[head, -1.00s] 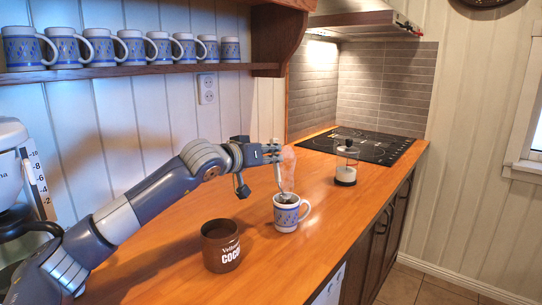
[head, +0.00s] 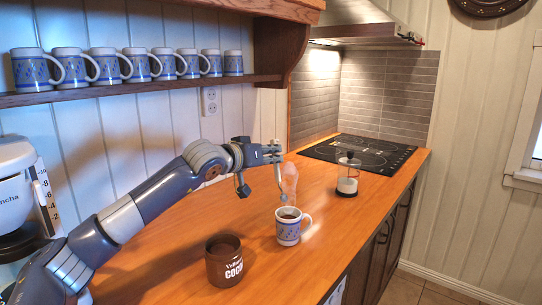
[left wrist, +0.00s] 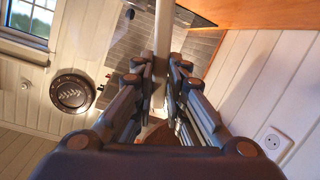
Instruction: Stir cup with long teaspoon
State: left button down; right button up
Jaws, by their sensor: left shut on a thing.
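The blue-patterned white cup (head: 288,233) stands upright on the wooden counter, with dark liquid inside and steam above it. My left gripper (head: 274,153) is above the cup, slightly to its left, shut on the long teaspoon (head: 279,178). The teaspoon hangs nearly upright, and its bowl end shows just above the cup's rim. In the left wrist view the teaspoon's pale handle (left wrist: 162,45) runs between the two fingers of my left gripper (left wrist: 157,68). My right gripper is not in view.
A French press (head: 347,185) stands to the right, near the black cooktop (head: 360,153). A coffee machine (head: 18,190) is at the far left. Several matching mugs line the shelf (head: 150,86). The counter behind the cup is clear.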

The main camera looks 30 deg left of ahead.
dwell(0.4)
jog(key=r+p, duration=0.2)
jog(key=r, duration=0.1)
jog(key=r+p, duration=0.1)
jog(key=p, duration=0.1)
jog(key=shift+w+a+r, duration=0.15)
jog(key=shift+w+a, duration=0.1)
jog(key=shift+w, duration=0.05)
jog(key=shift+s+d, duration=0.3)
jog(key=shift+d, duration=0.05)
dwell(0.7)
